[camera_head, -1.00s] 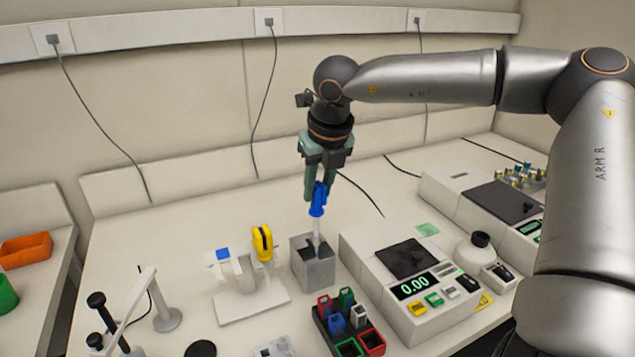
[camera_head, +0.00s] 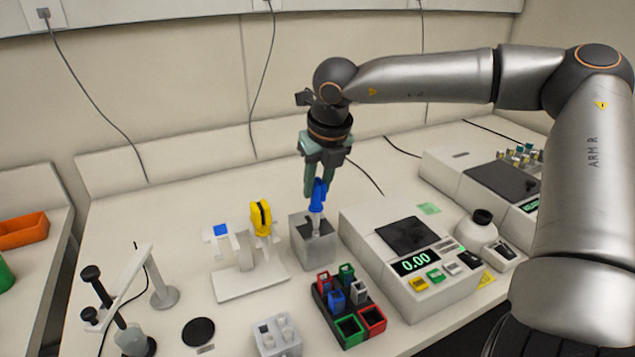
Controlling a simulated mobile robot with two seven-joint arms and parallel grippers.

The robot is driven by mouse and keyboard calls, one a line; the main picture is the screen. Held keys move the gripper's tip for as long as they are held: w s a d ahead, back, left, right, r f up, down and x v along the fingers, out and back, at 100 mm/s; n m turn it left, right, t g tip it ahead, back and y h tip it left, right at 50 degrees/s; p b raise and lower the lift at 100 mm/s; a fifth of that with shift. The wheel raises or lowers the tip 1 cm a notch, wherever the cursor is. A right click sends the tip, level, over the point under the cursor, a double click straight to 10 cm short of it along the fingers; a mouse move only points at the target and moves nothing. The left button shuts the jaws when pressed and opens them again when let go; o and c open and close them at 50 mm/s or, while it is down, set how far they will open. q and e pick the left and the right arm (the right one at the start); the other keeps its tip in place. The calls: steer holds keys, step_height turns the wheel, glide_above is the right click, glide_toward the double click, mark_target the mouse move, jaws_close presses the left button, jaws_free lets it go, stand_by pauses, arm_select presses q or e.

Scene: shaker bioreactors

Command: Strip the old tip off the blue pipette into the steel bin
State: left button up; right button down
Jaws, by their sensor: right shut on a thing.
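The blue pipette (camera_head: 318,194) is upright in my right gripper (camera_head: 319,183), which is shut on its upper part. The pipette's pale lower end (camera_head: 316,222) points down at the open top of the steel bin (camera_head: 312,257). I cannot tell whether a tip is still on it, as the lowest part is small and seen against the bin's opening. The steel bin is a grey box standing on the bench between the pipette stand and the balance. My left gripper is not in view.
A white stand (camera_head: 249,281) with a yellow pipette (camera_head: 261,218) is left of the bin. A rack of coloured compartments (camera_head: 349,328) stands in front. A balance (camera_head: 410,270) reading 0.00 is to the right. A white block with holes (camera_head: 277,338) is near the front edge.

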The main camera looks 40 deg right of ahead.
steer(key=shift+w+d, duration=0.3)
steer(key=shift+w, duration=0.65)
steer(key=shift+w+d, duration=0.3)
steer(key=shift+w, duration=0.65)
steer(key=c, duration=1.2)
jaws_free()
jaws_close()
steer(key=shift+r+p, duration=1.25)
steer(key=shift+r, duration=1.15)
stand_by(0.8)
steer(key=shift+r+p, duration=0.65)
steer(key=shift+r, duration=0.75)
